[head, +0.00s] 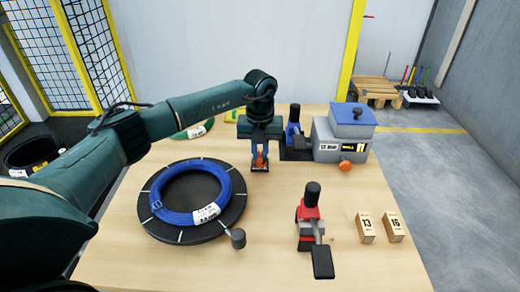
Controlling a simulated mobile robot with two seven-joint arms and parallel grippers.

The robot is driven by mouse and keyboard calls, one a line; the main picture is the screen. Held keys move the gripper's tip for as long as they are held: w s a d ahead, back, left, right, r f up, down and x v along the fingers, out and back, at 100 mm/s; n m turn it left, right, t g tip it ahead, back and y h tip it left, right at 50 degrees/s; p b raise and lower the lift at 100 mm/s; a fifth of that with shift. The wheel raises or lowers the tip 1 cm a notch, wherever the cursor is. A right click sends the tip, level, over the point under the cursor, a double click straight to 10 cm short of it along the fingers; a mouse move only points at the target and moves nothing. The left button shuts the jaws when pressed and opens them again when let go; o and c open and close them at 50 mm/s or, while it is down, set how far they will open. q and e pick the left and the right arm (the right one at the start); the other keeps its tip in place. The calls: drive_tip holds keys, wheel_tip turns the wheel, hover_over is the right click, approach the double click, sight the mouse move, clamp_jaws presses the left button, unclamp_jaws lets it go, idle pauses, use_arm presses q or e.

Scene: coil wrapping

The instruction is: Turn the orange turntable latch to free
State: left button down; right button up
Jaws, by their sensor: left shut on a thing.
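The round black turntable (150,222) lies on the left half of the table, with white marks on its rim and a dark knob at its lower right. A blue coil (183,218) with a white label lies flat on it. My left gripper (260,165) points down just beyond the turntable's upper right edge. It is shut on a small orange piece (260,157), which looks like the turntable latch. The fingers hide much of this piece, and I cannot tell which way it is turned. My right gripper is out of view.
A grey machine (325,140) with a blue lid and an orange knob (346,166) stands at the back right. A blue tool (294,130) stands beside my left gripper. A red clamp-like tool (308,220) and two small numbered boxes (366,228) stand at the front right.

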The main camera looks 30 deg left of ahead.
sight(260, 155)
use_arm(q)
drive_tip(key=shift+r, duration=0.1)
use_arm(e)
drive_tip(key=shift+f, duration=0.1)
use_arm(q)
drive_tip(key=shift+n, duration=0.3)
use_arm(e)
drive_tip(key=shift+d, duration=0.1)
use_arm(q)
drive_tip(key=c, duration=1.4)
unclamp_jaws()
drive_tip(key=shift+c, duration=0.2)
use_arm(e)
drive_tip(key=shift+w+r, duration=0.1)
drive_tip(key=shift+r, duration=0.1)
use_arm(q)
wheel_tip(260, 155, up, 13)
drive_tip(key=b, duration=0.1)
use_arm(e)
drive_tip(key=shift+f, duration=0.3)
